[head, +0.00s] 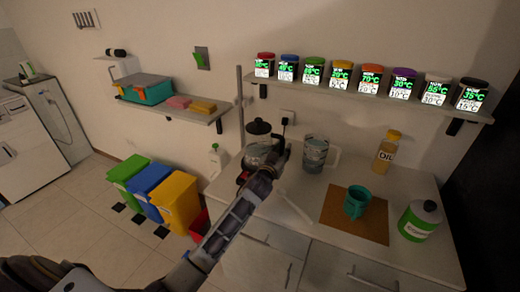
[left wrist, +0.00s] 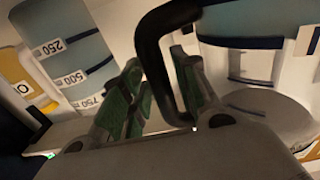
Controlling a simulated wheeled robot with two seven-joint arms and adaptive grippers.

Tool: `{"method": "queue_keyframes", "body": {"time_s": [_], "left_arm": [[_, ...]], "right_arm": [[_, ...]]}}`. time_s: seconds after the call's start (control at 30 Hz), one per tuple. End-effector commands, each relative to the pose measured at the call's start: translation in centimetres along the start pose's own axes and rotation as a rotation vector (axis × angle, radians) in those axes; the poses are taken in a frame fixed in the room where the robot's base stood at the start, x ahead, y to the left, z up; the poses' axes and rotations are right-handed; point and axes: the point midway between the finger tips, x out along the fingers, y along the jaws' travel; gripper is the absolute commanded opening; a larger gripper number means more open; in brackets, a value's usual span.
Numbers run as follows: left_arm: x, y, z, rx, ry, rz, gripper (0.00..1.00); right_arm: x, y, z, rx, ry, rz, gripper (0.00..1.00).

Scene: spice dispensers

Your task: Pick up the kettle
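The kettle (head: 257,148) stands at the left of the counter, on a dark base, with a clear body and dark lid. In the left wrist view its black handle (left wrist: 158,62) loops down close to the camera, with the clear body to its right. My left gripper (head: 269,166) is at the kettle's handle side. In the left wrist view the gripper (left wrist: 158,88) has one green-padded finger on each side of the handle, the right one inside the loop. A small gap shows between the left finger and the handle. My right gripper is not in view.
A measuring jug (head: 315,152) stands right of the kettle and shows close by in the left wrist view (left wrist: 68,58). An oil bottle (head: 387,152), a teal cup (head: 357,201) on a brown mat (head: 337,216) and a green canister (head: 420,221) are further right. A spice shelf (head: 400,104) hangs above.

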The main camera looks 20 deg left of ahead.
Motion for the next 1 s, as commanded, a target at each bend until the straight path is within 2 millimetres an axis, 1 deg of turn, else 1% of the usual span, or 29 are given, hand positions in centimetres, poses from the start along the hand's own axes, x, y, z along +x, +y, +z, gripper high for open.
{"method": "queue_keyframes", "body": {"time_s": [0.47,0.57,0.7,0.73,1.0], "left_arm": [[0.09,0.00,-0.03,0.000,0.000,0.000,0.30],[0.09,0.00,-0.02,0.000,0.000,0.000,0.19],[0.09,0.01,-0.03,0.000,0.000,0.000,0.01],[0.09,0.01,-0.03,0.000,0.000,0.000,0.00],[0.08,0.01,-0.02,0.000,0.000,0.000,0.00]], "right_arm": [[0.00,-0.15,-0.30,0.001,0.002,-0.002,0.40],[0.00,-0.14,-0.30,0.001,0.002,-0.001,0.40],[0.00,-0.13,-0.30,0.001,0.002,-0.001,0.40],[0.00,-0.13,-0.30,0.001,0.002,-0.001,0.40],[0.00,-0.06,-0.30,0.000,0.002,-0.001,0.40]]}}
